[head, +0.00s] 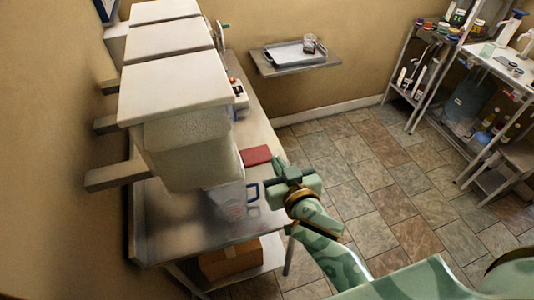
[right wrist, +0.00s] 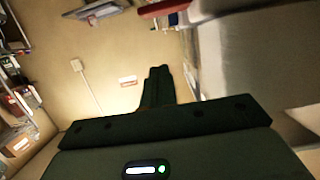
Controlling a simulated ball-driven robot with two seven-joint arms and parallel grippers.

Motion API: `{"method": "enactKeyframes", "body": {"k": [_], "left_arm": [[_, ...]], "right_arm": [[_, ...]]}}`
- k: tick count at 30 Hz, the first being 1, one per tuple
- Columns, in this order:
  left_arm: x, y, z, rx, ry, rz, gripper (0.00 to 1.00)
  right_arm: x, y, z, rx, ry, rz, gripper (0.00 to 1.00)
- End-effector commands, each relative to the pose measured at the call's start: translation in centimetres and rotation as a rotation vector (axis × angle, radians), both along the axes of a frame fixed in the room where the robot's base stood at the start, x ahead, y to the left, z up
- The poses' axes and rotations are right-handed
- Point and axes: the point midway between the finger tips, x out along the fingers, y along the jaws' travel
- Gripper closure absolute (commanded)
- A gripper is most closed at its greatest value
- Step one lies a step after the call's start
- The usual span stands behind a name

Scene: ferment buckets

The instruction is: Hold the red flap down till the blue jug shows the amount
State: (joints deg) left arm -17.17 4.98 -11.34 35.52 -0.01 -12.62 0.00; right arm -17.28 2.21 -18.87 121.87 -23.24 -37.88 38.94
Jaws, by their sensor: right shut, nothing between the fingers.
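The red flap (head: 257,155) sticks out at the right side of the nearest white bucket (head: 185,150), above the table edge. Its red edge also shows at the top of the right wrist view (right wrist: 158,20). The jug (head: 228,204), clear with a blue handle, stands on the metal table below that bucket; its level and marks are too small to read. My right gripper (head: 279,170) is shut and empty, just right of the flap and jug handle, apart from the flap in the right wrist view (right wrist: 158,80). My left gripper is out of view.
Several lidded white buckets stand in a row along the left wall. A wall shelf (head: 296,68) holds a tray (head: 285,57) and a small jar. A box (head: 230,258) sits under the metal table (head: 165,225). Shelving stands at the right; the tiled floor between is clear.

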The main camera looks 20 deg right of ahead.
Motion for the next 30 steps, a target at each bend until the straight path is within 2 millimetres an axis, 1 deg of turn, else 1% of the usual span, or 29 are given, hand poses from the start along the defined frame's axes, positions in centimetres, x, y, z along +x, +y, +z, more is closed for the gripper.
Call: {"method": "enactKeyframes", "body": {"k": [5, 9, 14, 15, 16, 18, 21, 25, 30], "left_arm": [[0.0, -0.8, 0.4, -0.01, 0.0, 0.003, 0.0], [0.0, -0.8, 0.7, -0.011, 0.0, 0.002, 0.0], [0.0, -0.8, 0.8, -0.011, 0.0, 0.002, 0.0], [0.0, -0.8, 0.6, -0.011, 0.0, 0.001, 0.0], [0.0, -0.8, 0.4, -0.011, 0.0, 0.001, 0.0], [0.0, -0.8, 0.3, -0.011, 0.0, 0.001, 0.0], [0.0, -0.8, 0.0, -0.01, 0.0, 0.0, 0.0], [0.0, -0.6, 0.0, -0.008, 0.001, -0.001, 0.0], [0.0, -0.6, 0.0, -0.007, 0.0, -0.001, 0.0]], "right_arm": [[3.0, 0.1, -0.5, -0.002, -0.003, 0.0, 1.0], [6.0, 0.2, -1.3, -0.002, -0.001, 0.0, 1.0], [9.2, 0.3, -2.1, -0.003, -0.001, 0.0, 1.0], [9.1, 0.3, -3.1, -0.002, 0.004, 0.0, 1.0], [9.0, 0.3, -3.7, -0.002, 0.004, 0.0, 1.0], [8.9, 0.3, -4.7, -0.001, 0.004, 0.001, 1.0], [8.9, 0.3, -5.6, -0.001, 0.002, 0.0, 1.0], [8.9, 0.3, -6.2, -0.001, 0.002, 0.001, 1.0], [8.9, 0.3, -6.3, 0.0, 0.001, 0.001, 1.0]]}}
